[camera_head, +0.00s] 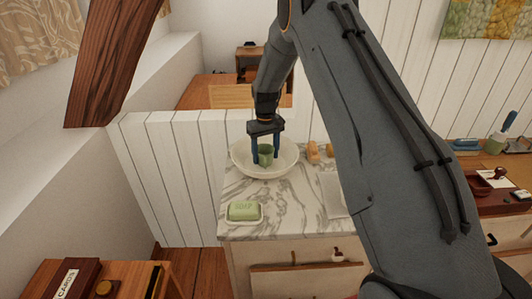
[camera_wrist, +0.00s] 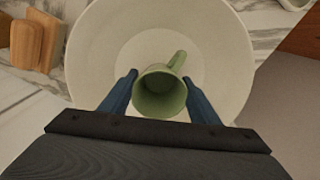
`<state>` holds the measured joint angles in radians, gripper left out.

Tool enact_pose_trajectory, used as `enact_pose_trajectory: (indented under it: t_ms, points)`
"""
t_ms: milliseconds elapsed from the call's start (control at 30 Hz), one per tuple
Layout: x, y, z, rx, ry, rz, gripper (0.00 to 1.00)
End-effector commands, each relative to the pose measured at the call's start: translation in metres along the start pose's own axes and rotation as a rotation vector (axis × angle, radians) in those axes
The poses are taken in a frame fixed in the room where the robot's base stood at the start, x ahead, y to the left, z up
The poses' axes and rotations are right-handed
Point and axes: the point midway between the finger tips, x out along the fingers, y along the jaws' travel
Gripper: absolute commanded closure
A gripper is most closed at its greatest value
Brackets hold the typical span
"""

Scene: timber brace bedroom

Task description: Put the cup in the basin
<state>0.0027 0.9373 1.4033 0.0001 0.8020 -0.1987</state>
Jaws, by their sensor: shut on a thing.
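The green cup (camera_head: 265,155) is between the blue fingers of my gripper (camera_head: 265,149), over the white basin (camera_head: 288,167). My gripper is shut on the cup. In the wrist view the cup (camera_wrist: 160,95) shows its open mouth toward the camera and its handle pointing up and right. The blue fingers (camera_wrist: 160,96) flank it on both sides. The basin (camera_wrist: 90,55) surrounds the cup in that view. I cannot tell whether the cup's bottom touches the basin floor.
The basin stands on a marble counter (camera_head: 240,190). A green soap bar on a dish (camera_head: 244,212) is at the front left. Wooden pieces (camera_head: 313,152) stand just right of the basin. A white panelled half wall (camera_head: 170,170) is at the left, and a slanted timber brace (camera_head: 110,60) is at the upper left.

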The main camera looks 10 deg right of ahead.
Motion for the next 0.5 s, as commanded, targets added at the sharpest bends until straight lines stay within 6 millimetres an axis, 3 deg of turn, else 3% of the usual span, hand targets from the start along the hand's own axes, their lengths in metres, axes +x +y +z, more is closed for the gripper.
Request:
enact_pose_trajectory:
  t_ms: [267, 300, 400, 500]
  points:
    - [0.0017, -0.0002, -0.0008, -0.001, 0.001, 0.0, 0.72]
    - [0.0026, -0.0003, -0.0006, -0.001, 0.001, 0.0, 0.43]
    - [0.002, -0.0002, -0.0005, -0.001, 0.001, 0.0, 0.26]
    - [0.0018, -0.0002, -0.0005, 0.0, 0.001, 0.0, 0.26]
